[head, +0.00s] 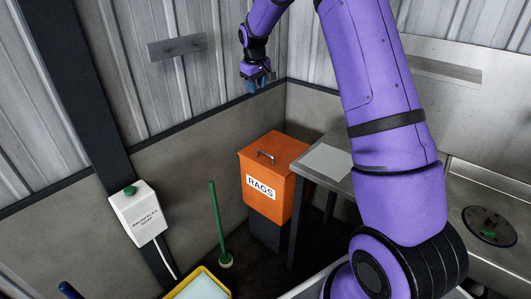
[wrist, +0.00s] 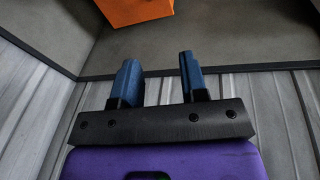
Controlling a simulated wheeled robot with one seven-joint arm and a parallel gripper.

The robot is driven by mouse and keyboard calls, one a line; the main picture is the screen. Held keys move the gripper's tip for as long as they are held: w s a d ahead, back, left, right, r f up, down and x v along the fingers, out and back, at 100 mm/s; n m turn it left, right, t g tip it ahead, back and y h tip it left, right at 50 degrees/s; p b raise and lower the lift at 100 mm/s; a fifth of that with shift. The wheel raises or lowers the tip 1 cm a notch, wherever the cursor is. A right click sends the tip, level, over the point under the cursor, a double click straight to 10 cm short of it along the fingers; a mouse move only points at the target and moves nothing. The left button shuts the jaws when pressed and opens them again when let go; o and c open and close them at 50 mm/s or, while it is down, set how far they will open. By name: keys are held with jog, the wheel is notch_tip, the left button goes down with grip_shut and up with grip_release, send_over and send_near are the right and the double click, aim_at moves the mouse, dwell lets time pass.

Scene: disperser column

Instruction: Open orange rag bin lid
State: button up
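The orange rag bin (head: 270,200) stands in the corner on a dark base, with a "RAGS" label on its front. Its orange lid (head: 275,148) is closed and has a metal handle (head: 265,156) on top. My gripper (head: 258,84) is up near the wall's dark rail, above and apart from the bin. In the wrist view its two blue fingers (wrist: 160,72) are spread apart with nothing between them. Part of the orange bin (wrist: 135,10) shows at the top edge of the wrist view; its handle is out of that view.
A metal table (head: 325,165) stands just right of the bin. A steel sink counter (head: 480,225) is at the right.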

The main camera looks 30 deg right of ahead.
jog(key=shift+n+g, duration=0.7)
jog(key=shift+n, duration=0.1)
jog(key=w+d+f, duration=0.3)
jog(key=f, duration=1)
jog(key=w+d+f, duration=0.3)
jog(key=f, duration=1)
jog(key=w+d+f, duration=0.3)
jog(key=f, duration=0.9)
jog(key=shift+w+d+f, duration=0.25)
jog(key=shift+w+f, duration=0.15)
jog(key=shift+c, duration=0.5)
grip_shut()
